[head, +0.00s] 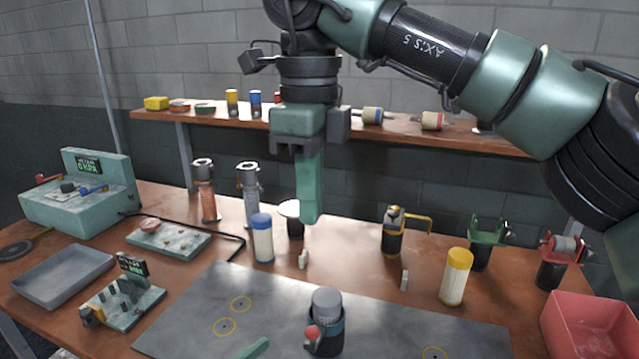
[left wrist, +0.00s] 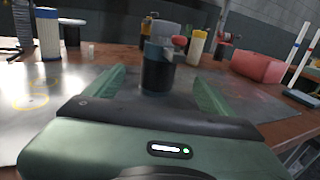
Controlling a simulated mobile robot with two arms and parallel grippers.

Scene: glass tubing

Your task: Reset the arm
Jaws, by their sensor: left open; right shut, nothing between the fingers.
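My right gripper (head: 309,216) hangs pointing down in the middle of the head view, above the back part of the table. Its green fingers are together with nothing between them. My left gripper (left wrist: 157,74) shows in the left wrist view with its two green fingers spread apart. A dark cylindrical device with a grey top and a red knob (head: 326,335) stands upright on the grey mat. In the left wrist view this device (left wrist: 157,78) appears between and beyond the open fingers; contact cannot be seen. A green finger piece shows at the head view's bottom edge.
The grey mat (head: 200,330) has yellow ring marks. Around it stand a white bottle with a blue cap (head: 262,240), a yellow-capped bottle (head: 455,278), a black-and-gold burner (head: 393,235), a red bin (head: 590,325), a grey tray (head: 62,275) and a teal gauge box (head: 85,195).

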